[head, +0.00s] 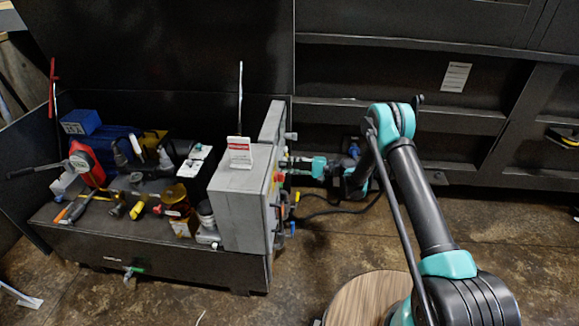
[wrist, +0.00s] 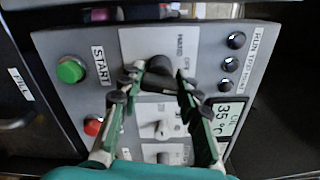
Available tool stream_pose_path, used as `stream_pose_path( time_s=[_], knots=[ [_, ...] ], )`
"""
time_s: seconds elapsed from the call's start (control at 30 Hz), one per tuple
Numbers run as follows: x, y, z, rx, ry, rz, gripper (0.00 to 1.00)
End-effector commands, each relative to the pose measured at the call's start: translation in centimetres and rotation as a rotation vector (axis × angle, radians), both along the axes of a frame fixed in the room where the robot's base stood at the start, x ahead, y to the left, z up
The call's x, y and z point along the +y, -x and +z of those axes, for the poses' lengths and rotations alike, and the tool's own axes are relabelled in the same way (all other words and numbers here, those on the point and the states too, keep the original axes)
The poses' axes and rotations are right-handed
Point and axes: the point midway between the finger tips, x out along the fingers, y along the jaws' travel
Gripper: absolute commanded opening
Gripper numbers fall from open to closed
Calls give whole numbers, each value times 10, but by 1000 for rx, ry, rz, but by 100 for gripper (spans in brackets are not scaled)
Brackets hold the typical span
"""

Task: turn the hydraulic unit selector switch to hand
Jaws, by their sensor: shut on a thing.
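The control panel (wrist: 75,100) fills much of the wrist view, tilted in the picture. A black selector knob (wrist: 158,68) sits on its upper white plate (wrist: 132,42), near printing that seems to read HAND and OFF. My gripper (wrist: 160,82) reaches up to this knob with one finger on either side and is shut on it. The fingers cover part of the knob, so I cannot tell its pointer's direction. In the head view my gripper (head: 287,165) is at the panel side of the grey control box (head: 238,205); the knob is hidden there.
Beside the knob are a green START button (wrist: 71,70), a red button (wrist: 93,127), a lower white switch (wrist: 160,129) and a small display (wrist: 226,118). In the head view, tools and parts crowd the black bench (head: 110,240) left of the box. Cables hang below my arm.

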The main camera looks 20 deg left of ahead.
Motion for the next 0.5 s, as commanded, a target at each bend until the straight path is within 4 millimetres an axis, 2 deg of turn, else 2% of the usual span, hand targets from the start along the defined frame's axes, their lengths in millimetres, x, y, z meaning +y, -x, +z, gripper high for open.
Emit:
stream_pose_path(
  time_s=[0.5],
  knots=[
    [-1, 0, -1, -478, -113, 1, 5]
  ],
)
